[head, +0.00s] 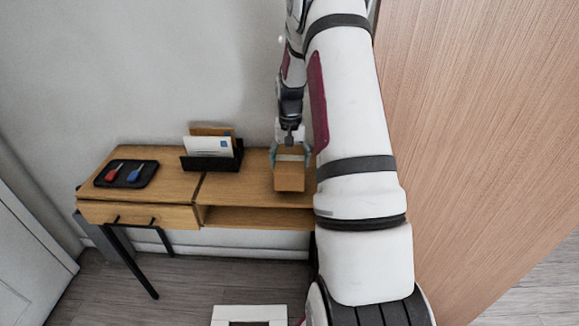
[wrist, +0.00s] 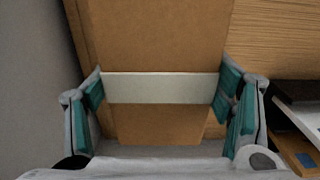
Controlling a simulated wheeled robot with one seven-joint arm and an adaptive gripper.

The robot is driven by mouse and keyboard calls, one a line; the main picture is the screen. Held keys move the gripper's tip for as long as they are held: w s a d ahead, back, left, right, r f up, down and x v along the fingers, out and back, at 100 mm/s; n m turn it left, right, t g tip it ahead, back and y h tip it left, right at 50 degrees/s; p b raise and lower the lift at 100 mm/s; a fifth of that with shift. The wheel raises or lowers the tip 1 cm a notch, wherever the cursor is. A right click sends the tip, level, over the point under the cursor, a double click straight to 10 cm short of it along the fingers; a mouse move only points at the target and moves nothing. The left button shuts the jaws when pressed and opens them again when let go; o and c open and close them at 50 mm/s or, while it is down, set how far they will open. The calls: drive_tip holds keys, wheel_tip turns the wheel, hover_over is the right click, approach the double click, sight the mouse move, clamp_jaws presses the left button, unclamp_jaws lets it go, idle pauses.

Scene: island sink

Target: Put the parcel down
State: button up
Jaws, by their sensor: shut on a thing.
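The parcel (head: 290,178) is a brown cardboard box with a pale strip across it. My gripper (head: 292,155) is shut on it from above, near the right end of the wooden console table (head: 180,185). In the wrist view, the parcel (wrist: 155,40) fills the middle, with the teal pads of my gripper (wrist: 160,92) against its two sides. The box's lower face is hidden, so I cannot tell whether it touches the tabletop or hangs just above it.
A black letter holder (head: 212,160) with envelopes stands on the table left of the parcel. A black tray (head: 127,173) with a red and a blue item lies further left. A wood panel (head: 480,130) stands right of my arm. Bare tabletop lies between tray and holder.

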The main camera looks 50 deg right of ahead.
drive_tip(key=shift+w+d+f, duration=0.15)
drive_tip(key=shift+w+d, duration=0.4)
drive_tip(key=shift+f, duration=1.65)
drive_tip(key=shift+f, duration=0.15)
drive_tip(key=o, duration=1.4)
drive_tip(key=shift+c, duration=0.2)
